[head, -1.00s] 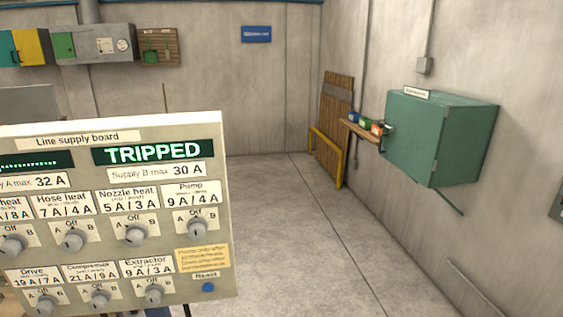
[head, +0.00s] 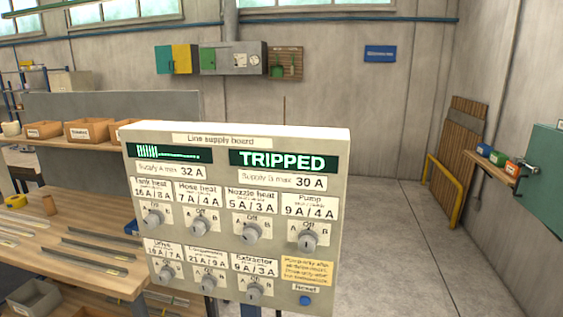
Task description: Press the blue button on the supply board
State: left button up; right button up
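The supply board (head: 222,219) stands close in front of me in the head view, a beige panel labelled "Line supply board". The blue button (head: 305,300) sits at its lower right under the label "Reset" and a yellow note (head: 306,271). Several grey knobs with Off, A and B marks fill the panel in two rows. Neither of my grippers is in view.
A green cabinet (head: 545,185) and small shelf (head: 492,167) are on the right wall. The floor (head: 400,250) right of the board is clear.

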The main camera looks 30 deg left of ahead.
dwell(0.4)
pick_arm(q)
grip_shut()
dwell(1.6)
